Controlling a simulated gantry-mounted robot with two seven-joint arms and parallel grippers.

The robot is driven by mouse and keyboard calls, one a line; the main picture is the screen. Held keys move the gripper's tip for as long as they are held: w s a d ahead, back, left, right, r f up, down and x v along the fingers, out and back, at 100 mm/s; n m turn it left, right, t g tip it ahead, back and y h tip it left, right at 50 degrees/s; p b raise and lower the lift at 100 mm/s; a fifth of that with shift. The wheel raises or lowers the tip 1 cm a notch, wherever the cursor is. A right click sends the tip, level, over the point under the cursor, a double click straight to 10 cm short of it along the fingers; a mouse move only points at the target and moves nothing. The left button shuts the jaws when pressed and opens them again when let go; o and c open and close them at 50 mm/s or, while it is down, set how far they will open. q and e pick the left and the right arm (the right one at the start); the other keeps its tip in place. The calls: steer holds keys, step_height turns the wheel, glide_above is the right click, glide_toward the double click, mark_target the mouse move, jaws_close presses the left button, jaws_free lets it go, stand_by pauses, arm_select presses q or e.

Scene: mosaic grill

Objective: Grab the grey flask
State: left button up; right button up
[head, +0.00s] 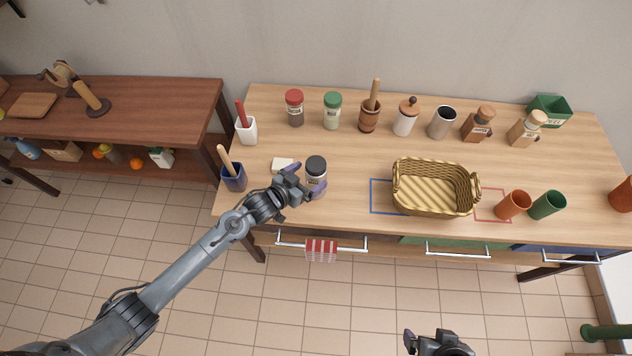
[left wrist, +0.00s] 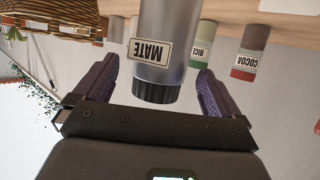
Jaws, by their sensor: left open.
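The grey flask (head: 316,178) stands on the wooden table near its front edge. It has a black lid, and in the left wrist view the flask (left wrist: 168,30) appears upside down with a label reading MATE. My left gripper (head: 306,180) is open at the flask, with one purple finger to each side of it. In the left wrist view, gaps show between the flask and both fingers. My right gripper (head: 428,342) is at the bottom edge of the head view, away from the table and partly cut off; its opening is unclear.
A blue cup with a wooden handle (head: 234,178) and a small pale block (head: 283,164) are left of the flask. A wicker basket (head: 434,207) stands to the right. Jars, including one with a red lid (head: 295,112), line the back. Table between flask and basket is clear.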

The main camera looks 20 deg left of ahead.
arm_select(q)
steer(key=shift+b+x, duration=0.35)
steer(key=shift+x, duration=2.25)
steer(key=shift+a+f, duration=0.1)
steer(key=shift+f, duration=0.1)
steer(key=c, duration=1.6)
steer(key=shift+c, duration=0.4)
steer(key=shift+r, duration=0.1)
